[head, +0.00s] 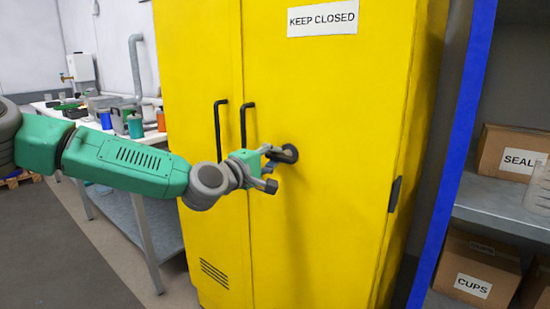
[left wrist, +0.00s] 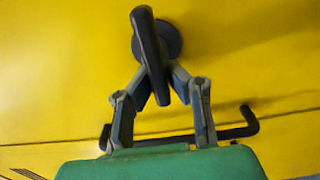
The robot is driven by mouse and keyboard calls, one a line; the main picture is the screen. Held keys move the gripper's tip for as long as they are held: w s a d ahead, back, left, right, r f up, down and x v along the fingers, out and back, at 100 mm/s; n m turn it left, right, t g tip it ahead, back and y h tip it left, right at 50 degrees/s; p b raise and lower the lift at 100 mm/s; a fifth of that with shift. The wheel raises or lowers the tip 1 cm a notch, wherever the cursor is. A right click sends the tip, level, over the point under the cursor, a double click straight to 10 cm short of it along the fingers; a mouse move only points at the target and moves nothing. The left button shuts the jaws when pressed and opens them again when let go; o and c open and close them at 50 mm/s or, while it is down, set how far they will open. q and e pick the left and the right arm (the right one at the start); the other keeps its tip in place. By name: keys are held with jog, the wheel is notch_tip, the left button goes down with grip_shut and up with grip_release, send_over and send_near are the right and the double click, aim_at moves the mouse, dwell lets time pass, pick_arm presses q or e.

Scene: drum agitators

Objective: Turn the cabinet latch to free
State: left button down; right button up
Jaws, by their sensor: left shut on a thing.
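The cabinet latch (head: 289,153) is a dark lever on a round base, on the right door of the yellow cabinet (head: 330,95). In the left wrist view the latch lever (left wrist: 148,42) runs up and down the picture, leaning slightly, over its dark round base. My left gripper (head: 272,162) is at the latch, its fingers partly hiding it in the head view. In the left wrist view my left gripper (left wrist: 163,82) has a finger on each side of the lever's lower end and is shut on it. My right gripper is not in view.
Two black door handles, the left one (head: 218,130) and the right one (head: 244,122), stand out left of the latch. A blue post (head: 455,150) and a shelf with boxes (head: 506,150) are at the right. A workbench (head: 145,225) with containers stands at the left.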

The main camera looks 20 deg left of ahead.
pick_arm(q)
jog(key=c, duration=1.6)
grip_release()
jog(key=shift+a+f, duration=0.15)
jog(key=shift+f, duration=0.1)
jog(key=shift+o, duration=0.2)
jog(key=shift+a, duration=0.15)
jog(key=shift+s+r, duration=0.1)
jog(key=v, duration=1.1)
jog(key=shift+s+a, duration=0.2)
jog(key=shift+s, duration=0.1)
